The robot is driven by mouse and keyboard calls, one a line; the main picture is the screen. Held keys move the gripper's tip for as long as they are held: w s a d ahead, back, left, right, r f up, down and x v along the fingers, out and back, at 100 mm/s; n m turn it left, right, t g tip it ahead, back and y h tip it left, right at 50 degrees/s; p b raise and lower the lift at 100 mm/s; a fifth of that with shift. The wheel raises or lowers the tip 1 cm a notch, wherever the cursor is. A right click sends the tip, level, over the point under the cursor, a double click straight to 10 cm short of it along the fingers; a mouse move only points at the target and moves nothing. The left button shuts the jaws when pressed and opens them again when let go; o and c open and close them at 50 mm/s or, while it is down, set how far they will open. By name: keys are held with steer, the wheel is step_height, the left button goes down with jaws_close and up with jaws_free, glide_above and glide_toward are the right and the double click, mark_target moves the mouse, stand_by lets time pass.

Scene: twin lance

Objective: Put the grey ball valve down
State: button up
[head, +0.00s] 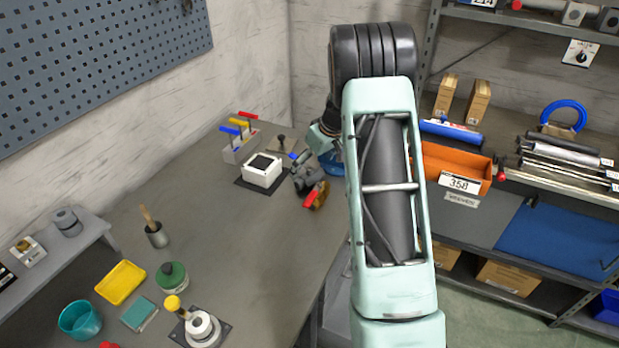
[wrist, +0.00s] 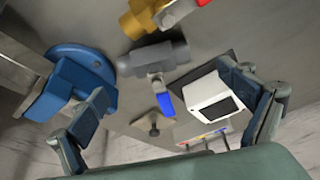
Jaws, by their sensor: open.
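The grey ball valve (wrist: 141,61) with a blue lever handle lies between my spread fingers in the wrist view, apart from both. It appears to rest on the grey bench top. In the head view the grey valve (head: 307,179) is partly covered by my gripper. My gripper (wrist: 170,82) is open, one finger at each side of the picture, with nothing clamped. The right finger is close to a white box, and the left finger overlaps a blue object. A brass valve (wrist: 141,20) with a red handle lies beside the grey valve.
The white box (head: 262,171) on a dark mat stands left of the grey valve. A blue round-based object (head: 333,163) stands to its right.

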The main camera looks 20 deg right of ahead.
mark_target(311, 169)
steer(key=shift+d+p+x, duration=0.2)
steer(key=shift+p+x, duration=0.15)
steer(key=shift+x, duration=0.95)
steer(key=shift+d+p+x, duration=0.2)
steer(key=shift+p+x, duration=0.15)
steer(key=shift+x, duration=0.95)
steer(key=c, duration=1.4)
steer(key=shift+c, duration=1)
steer(key=shift+r, duration=0.15)
